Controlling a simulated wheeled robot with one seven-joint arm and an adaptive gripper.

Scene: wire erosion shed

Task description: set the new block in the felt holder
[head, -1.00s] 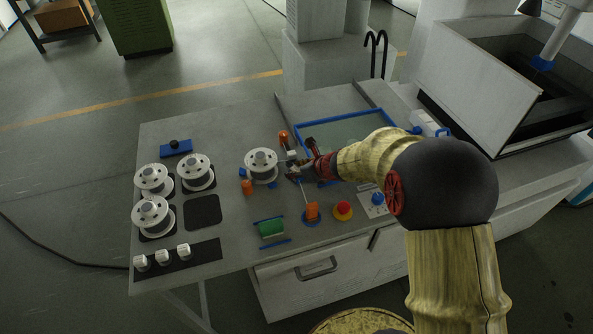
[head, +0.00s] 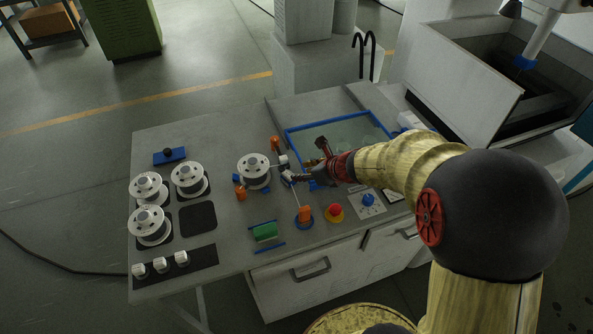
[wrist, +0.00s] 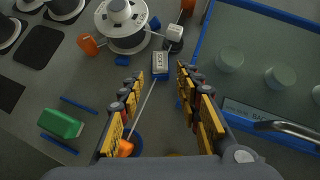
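A small grey labelled block (wrist: 160,62) lies just beyond the fingertips, beside a blue piece. A white cube-like piece (wrist: 175,33) stands behind it. A green block (head: 265,232) sits between two blue rails near the table's front; it also shows in the wrist view (wrist: 62,123). I cannot tell for sure which piece is the new block or the felt holder. In the head view my gripper (head: 300,177) is right of the wire spool (head: 253,170) and partly hides the small parts there.
A thin wire or rod runs to an orange post (head: 305,214). A red button (head: 335,210) and blue knob (head: 368,199) stand right. Spools (head: 150,227) and three white knobbed pieces on a black strip (head: 205,262) stand left. A blue-rimmed tray (head: 290,140) lies behind.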

